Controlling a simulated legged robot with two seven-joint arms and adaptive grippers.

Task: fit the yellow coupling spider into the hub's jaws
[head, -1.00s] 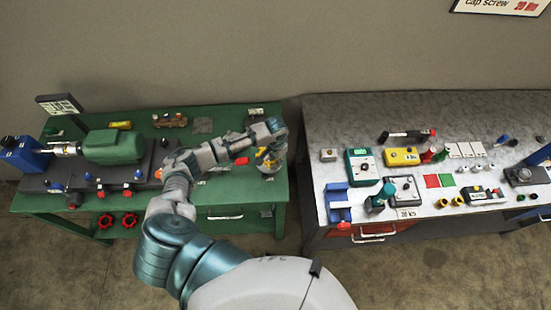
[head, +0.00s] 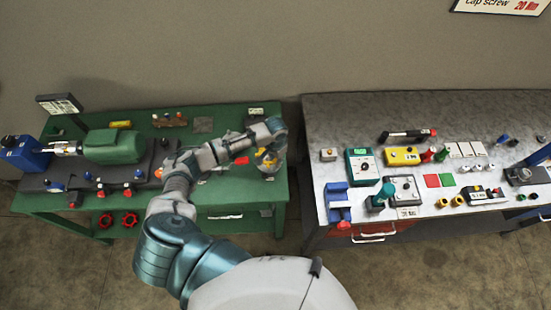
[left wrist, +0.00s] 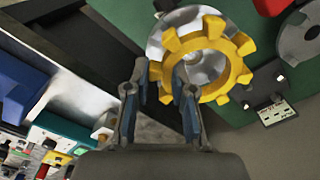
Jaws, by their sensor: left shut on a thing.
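The yellow coupling spider (left wrist: 244,72) is a toothed ring, large in the left wrist view. My left gripper (left wrist: 163,92) is shut on the left part of its rim. The silver hub (left wrist: 162,46) lies behind the spider and shows past its upper left edge and through its opening. The two overlap in this view; I cannot tell whether the spider sits in the jaws or is just above them. In the head view my left gripper (head: 269,148) is over the right end of the green bench, with a bit of yellow beneath it. My right gripper is not in view.
The green bench (head: 236,191) carries a green motor (head: 113,146) and a blue block (head: 25,153) at left. A grey bench (head: 320,120) with many tools and parts stands to the right, across a narrow gap. A grey disc (left wrist: 295,42) lies near the hub.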

